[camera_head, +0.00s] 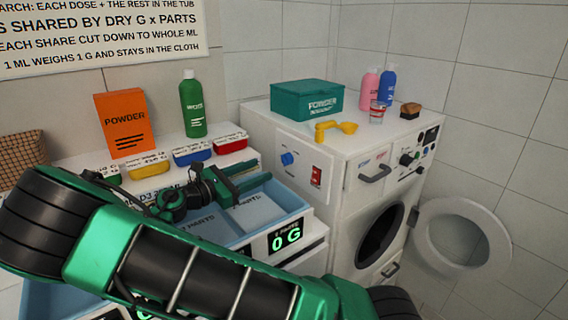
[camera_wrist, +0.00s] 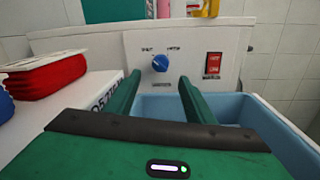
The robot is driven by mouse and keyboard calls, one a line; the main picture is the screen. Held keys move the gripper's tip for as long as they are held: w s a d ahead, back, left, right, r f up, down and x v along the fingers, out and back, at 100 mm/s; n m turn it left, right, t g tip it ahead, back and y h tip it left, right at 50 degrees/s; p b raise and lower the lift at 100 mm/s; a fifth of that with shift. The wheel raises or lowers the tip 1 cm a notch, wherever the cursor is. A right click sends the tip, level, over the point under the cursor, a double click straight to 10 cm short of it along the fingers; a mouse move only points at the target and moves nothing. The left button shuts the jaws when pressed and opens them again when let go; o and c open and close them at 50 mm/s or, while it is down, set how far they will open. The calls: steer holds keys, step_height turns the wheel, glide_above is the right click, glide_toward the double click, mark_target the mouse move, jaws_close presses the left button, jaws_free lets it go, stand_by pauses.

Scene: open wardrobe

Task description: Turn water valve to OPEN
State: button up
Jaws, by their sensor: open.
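The water valve is a small blue knob (camera_head: 287,159) on the white left side panel of the washing machine, left of a red switch. In the wrist view the blue knob (camera_wrist: 160,62) shows ahead, above the gap between my fingers, with small lettering over it that is too blurred to read surely. My green gripper (camera_head: 268,183) is open and empty, over the blue tub and pointing toward the panel. In the wrist view its two fingers (camera_wrist: 158,88) stand apart, short of the knob and not touching it.
The red switch (camera_head: 316,176) sits right of the knob. A blue tub (camera_head: 291,199) lies under my gripper, above a scale display reading 0 G (camera_head: 286,237). The washer door (camera_head: 460,236) hangs open at right.

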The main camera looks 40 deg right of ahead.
mark_target(286, 159)
steer(key=d, duration=0.9)
steer(key=shift+w+d, duration=0.4)
steer(key=shift+w, duration=0.05)
